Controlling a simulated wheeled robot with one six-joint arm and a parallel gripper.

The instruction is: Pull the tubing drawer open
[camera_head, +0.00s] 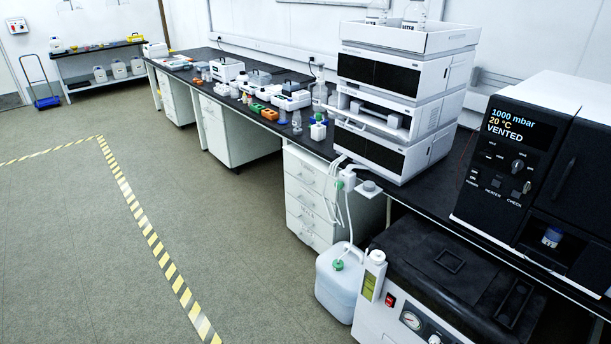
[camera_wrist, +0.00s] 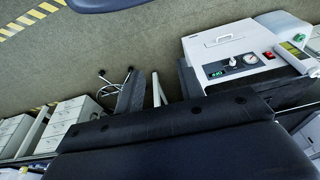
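A white drawer unit (camera_head: 309,196) stands under the black bench in the middle of the head view, with several stacked drawers that look shut. I cannot read which one is the tubing drawer. White tubes hang down beside the unit, and a jug covers its lower right part. More white drawer units (camera_head: 232,130) stand farther along under the bench. Drawer units also show at the left of the wrist view (camera_wrist: 73,112); I cannot tell which ones they are.
A jug (camera_head: 338,285) with a green cap stands on the floor beside a white cabinet with a gauge (camera_head: 411,320). The black instrument (camera_head: 540,170) reading "VENTED" sits at right. Stacked white modules (camera_head: 400,95) stand on the bench. The floor (camera_head: 90,260) at left is clear.

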